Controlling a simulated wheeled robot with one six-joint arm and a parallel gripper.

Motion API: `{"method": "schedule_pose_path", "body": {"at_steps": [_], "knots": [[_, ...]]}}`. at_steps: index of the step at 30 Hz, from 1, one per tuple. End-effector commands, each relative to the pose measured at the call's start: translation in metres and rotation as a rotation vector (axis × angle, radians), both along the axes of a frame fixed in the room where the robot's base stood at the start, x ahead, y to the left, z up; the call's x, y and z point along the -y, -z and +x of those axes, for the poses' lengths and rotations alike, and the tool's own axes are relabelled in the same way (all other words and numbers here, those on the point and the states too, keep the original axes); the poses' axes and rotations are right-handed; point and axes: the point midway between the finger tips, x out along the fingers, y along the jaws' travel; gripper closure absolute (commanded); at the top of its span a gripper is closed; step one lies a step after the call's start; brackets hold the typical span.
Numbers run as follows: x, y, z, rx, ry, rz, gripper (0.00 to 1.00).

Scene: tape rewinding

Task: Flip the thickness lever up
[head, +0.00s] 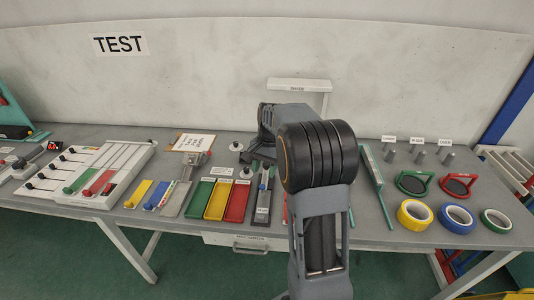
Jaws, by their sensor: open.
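No label that I can read names the thickness lever, so I cannot tell for sure which part it is. A narrow grey device (262,200) with a small label stands on the bench beside the red tray, just in front of my gripper. A white panel (92,172) with several black-knobbed sliders and green and red handles lies at the left. My gripper (256,163) is small and dark, over the middle of the bench behind the grey device. It is open, and I see nothing held. My forearm and elbow hide part of the bench to its right.
Green (200,197), yellow (217,200) and red (237,202) trays stand left of the grey device. Yellow (414,214), blue (456,217) and green (495,221) tape rolls lie at the right. A white stand (300,84) rises at the back, before the wall.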

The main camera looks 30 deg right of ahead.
Motion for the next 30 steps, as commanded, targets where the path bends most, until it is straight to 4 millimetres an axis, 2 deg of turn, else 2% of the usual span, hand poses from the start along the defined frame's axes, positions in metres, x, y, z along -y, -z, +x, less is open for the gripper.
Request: {"method": "schedule_pose_path", "body": {"at_steps": [6,12,18,30], "knots": [[0.008,-0.039,0.004,0.003,0.001,-0.001,0.52],[0.011,-0.059,0.006,0.0,0.001,-0.001,0.52],[0.012,-0.065,0.006,-0.001,0.001,-0.001,0.52],[0.012,-0.065,0.006,0.0,0.001,0.0,0.52]]}}
